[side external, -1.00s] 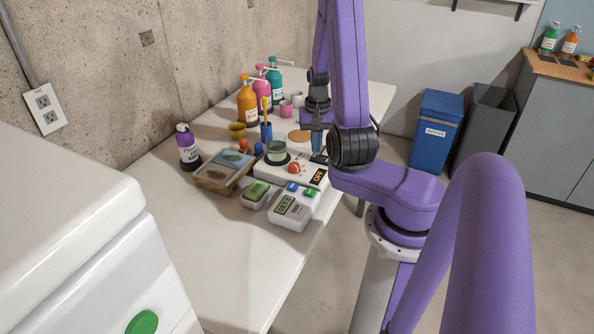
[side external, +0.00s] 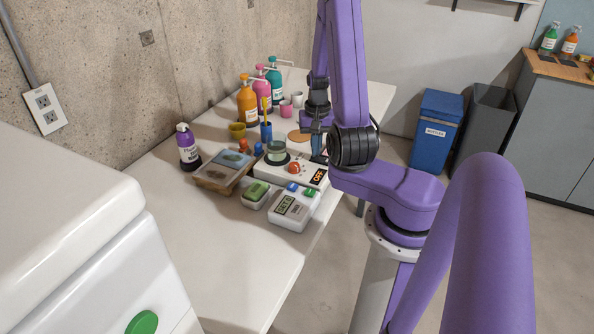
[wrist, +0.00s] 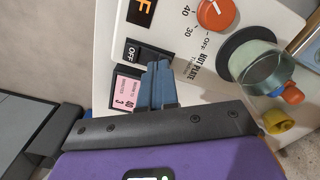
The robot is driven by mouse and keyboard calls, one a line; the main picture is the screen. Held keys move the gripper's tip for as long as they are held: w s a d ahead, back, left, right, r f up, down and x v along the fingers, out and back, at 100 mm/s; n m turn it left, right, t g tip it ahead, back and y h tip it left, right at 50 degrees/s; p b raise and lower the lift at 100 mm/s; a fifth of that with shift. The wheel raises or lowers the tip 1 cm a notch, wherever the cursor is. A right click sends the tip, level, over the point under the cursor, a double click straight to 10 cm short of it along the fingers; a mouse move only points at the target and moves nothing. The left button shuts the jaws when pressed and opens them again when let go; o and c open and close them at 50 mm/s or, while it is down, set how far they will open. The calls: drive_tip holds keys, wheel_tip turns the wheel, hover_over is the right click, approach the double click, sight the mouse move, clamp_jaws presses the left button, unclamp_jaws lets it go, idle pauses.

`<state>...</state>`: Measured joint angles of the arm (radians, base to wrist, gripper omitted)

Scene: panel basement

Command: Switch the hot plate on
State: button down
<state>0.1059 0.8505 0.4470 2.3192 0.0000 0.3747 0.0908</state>
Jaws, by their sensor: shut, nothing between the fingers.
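The hot plate (side external: 272,172) is a white box on the table. It has an orange-red knob (side external: 294,168), also in the wrist view (wrist: 216,13), with OFF, 30 and 40 printed around it. A black display (side external: 319,177) reads OFF. A glass beaker (side external: 276,150) stands on its dark round heating plate. In the wrist view a black OFF panel (wrist: 132,52) and a pink label (wrist: 128,88) lie beside my fingers. My gripper (wrist: 159,68) is shut and empty, with its blue-grey fingertips over the hot plate's end. Contact with the surface cannot be told.
A wooden tray (side external: 215,180), a purple bottle (side external: 188,148) and pump bottles (side external: 248,103) stand left and behind. The table's front-left area is clear.

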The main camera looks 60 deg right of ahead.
drive_tip(key=shift+f, duration=0.5)
drive_tip(key=shift+r, duration=3.55)
